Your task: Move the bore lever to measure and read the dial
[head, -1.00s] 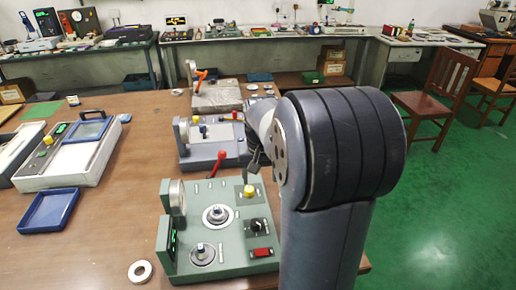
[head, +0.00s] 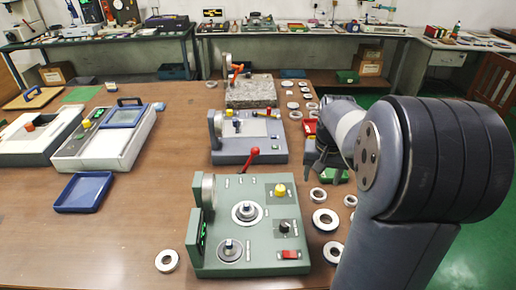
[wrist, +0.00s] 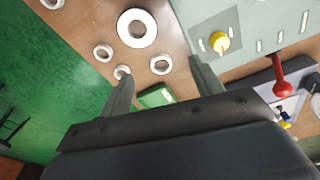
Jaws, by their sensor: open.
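The green gauge station (head: 262,230) stands on the near table. A red-knobbed lever (head: 250,156) rises at its back edge and also shows in the wrist view (wrist: 279,84). A round dial (head: 208,192) stands on its left side, seen nearly edge-on, so I cannot read it. A green-lit display (head: 202,237) below it is also too small to read. A yellow knob (head: 280,190) sits on top at the right. I cannot tell which lever is the bore lever. My gripper (head: 325,172) is open and empty, right of the green station, above the table edge.
A blue-grey station (head: 248,148) and a granite-based one (head: 252,92) stand behind. Bearing rings (head: 326,219) lie on the right, one (head: 167,260) at left. A small green box (wrist: 155,97) lies below my gripper. A blue tray (head: 84,192) is left; the table between is clear.

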